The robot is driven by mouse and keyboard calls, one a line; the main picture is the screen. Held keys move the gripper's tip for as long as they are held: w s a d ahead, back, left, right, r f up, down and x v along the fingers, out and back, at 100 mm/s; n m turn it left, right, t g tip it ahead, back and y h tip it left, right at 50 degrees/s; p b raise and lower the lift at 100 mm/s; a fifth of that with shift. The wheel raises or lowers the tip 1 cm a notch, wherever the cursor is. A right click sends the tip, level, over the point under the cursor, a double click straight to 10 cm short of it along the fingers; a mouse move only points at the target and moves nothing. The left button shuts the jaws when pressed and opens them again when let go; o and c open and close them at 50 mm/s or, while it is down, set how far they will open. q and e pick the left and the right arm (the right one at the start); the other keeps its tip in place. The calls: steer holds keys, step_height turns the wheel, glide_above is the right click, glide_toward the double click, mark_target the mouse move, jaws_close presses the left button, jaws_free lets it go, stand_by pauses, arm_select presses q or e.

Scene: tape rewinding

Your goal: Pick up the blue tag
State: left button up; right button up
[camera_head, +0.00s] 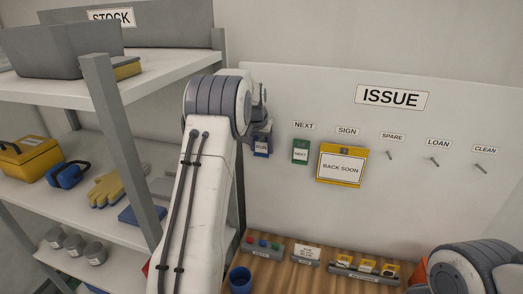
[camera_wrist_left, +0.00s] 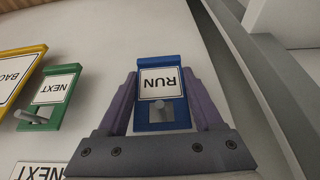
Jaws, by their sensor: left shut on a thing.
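The blue tag (camera_head: 261,147) reads RUN and is at the left end of the row on the ISSUE board, partly behind my left arm's wrist. In the left wrist view, the blue tag (camera_wrist_left: 158,82) appears upside down between the two purple fingers of my left gripper (camera_wrist_left: 158,98). My left gripper (camera_head: 262,138) is shut on the tag's sides. A grey peg (camera_wrist_left: 158,111) shows at the tag's hole end, so the tag appears to be still at its peg. My right gripper is out of view; only part of my right arm shows at the lower right.
The green NEXT tag (camera_head: 300,151) and yellow BACK SOON sign (camera_head: 341,166) hang just right. Bare pegs (camera_head: 434,161) follow further right. A STOCK shelf (camera_head: 108,84) stands close on the left. A blue cup (camera_head: 240,279) and small trays sit on the wooden counter (camera_head: 283,276) below.

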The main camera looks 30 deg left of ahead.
arm_select(q)
steer(key=shift+s+b, duration=0.15)
steer(key=shift+b, duration=0.25)
steer(key=s+d+b, duration=0.2)
steer(key=s+b, duration=0.2)
steer(key=s, duration=0.4)
steer(key=s+d+b, duration=0.2)
steer(key=s+b, duration=0.3)
steer(key=s, duration=0.4)
steer(key=shift+d+r+b, duration=0.15)
steer(key=shift+d+b, duration=0.1)
steer(key=shift+b, duration=0.05)
